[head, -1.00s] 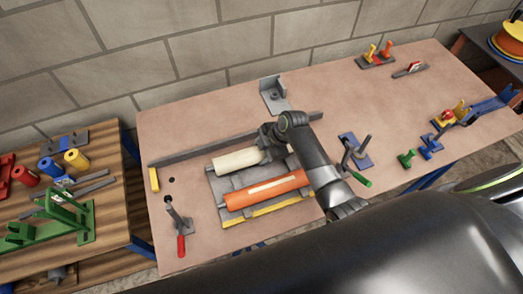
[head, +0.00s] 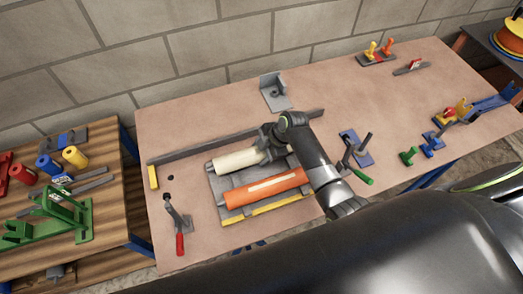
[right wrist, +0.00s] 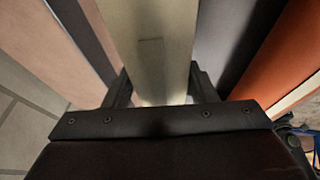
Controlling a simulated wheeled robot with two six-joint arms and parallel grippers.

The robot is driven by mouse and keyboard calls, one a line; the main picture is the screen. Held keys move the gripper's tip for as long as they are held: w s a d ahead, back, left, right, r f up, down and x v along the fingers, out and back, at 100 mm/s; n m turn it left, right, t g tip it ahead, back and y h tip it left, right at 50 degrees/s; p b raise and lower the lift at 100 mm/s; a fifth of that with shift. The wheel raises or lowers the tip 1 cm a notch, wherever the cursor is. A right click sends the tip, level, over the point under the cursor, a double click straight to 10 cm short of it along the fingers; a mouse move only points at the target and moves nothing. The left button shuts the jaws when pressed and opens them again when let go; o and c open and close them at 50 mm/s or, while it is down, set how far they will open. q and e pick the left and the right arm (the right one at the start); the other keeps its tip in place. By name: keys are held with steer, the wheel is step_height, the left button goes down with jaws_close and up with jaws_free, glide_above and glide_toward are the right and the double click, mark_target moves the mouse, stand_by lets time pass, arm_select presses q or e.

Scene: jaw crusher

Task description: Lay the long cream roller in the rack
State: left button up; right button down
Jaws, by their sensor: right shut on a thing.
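The long cream roller (head: 236,160) lies lengthwise over the rear part of the grey rack (head: 215,188), behind the orange roller (head: 265,188). I cannot tell whether it rests in the rack or hangs just above it. My right gripper (head: 268,150) is shut on the roller near its right end, and the arm hides that end. In the right wrist view the cream roller (right wrist: 152,45) runs between the two fingers (right wrist: 160,88), and the orange roller (right wrist: 288,55) is apart to the right. My left gripper is not in view.
A long grey bar (head: 190,148) lies behind the rack, with a grey bracket (head: 275,92) beyond it. A red-handled clamp (head: 178,222) stands left of the rack and a green-handled clamp (head: 357,155) right of it.

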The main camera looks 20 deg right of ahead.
steer(key=shift+w+f+b, duration=0.1)
steer(key=shift+f+b, duration=0.35)
steer(key=shift+f, duration=0.1)
steer(key=c, duration=0.6)
jaws_free()
steer(key=shift+o, duration=0.5)
steer(key=shift+s+f, duration=0.2)
steer(key=b+v, duration=0.1)
steer(key=v, duration=1.6)
steer(key=shift+r, duration=0.4)
steer(key=shift+a, duration=0.1)
